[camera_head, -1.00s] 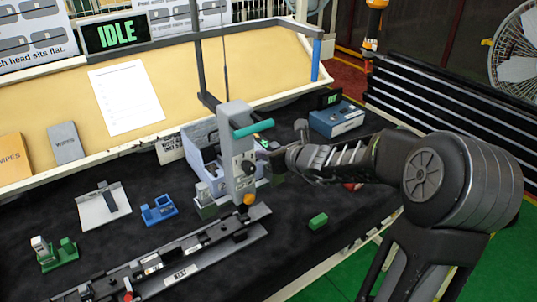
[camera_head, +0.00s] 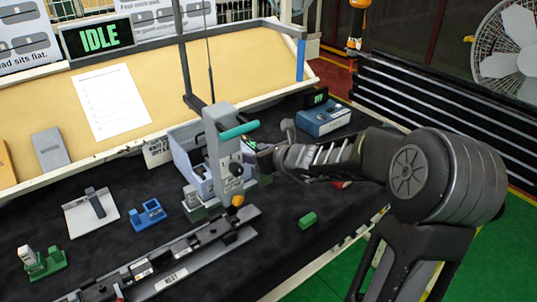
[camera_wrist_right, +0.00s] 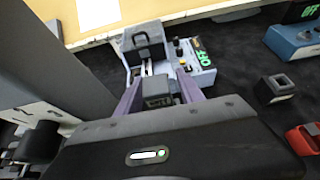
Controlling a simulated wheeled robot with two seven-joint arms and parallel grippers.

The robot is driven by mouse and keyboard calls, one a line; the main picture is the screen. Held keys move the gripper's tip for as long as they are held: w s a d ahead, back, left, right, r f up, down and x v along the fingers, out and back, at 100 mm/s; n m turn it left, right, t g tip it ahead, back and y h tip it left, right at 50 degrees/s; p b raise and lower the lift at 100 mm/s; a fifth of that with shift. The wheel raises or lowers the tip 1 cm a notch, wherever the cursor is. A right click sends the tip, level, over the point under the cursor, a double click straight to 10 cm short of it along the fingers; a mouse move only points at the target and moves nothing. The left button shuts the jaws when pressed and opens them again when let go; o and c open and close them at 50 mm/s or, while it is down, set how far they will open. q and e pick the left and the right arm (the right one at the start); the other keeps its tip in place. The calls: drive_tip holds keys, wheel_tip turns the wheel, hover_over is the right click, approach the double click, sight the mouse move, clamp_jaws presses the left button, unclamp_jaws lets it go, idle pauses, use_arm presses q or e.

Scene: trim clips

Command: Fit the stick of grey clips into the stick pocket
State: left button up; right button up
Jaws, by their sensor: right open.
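My right gripper (camera_wrist_right: 158,98) is open. Its two fingers stand either side of a dark grey block (camera_wrist_right: 158,87) in the right wrist view; I cannot tell whether they touch it. In the head view the right gripper (camera_head: 262,156) is at the right side of the grey press with a teal handle (camera_head: 225,165), partly hidden. Beyond the fingers is a pale lilac-white unit (camera_wrist_right: 197,62) with a green display and a dark handled part (camera_wrist_right: 145,45). I cannot tell for sure which piece is the stick of grey clips or which opening is the stick pocket. My left gripper is out of view.
A long grey rail (camera_head: 205,250) lies in front of the press. A blue holder (camera_head: 148,215), green stand (camera_head: 42,264) and white plate (camera_head: 80,220) are left. A green block (camera_head: 307,220) and blue box (camera_head: 322,119) are right.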

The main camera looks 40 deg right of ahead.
drive_tip(key=p+v, duration=0.1)
drive_tip(key=v, duration=1.1)
drive_tip(key=shift+f, duration=0.1)
idle(0.4)
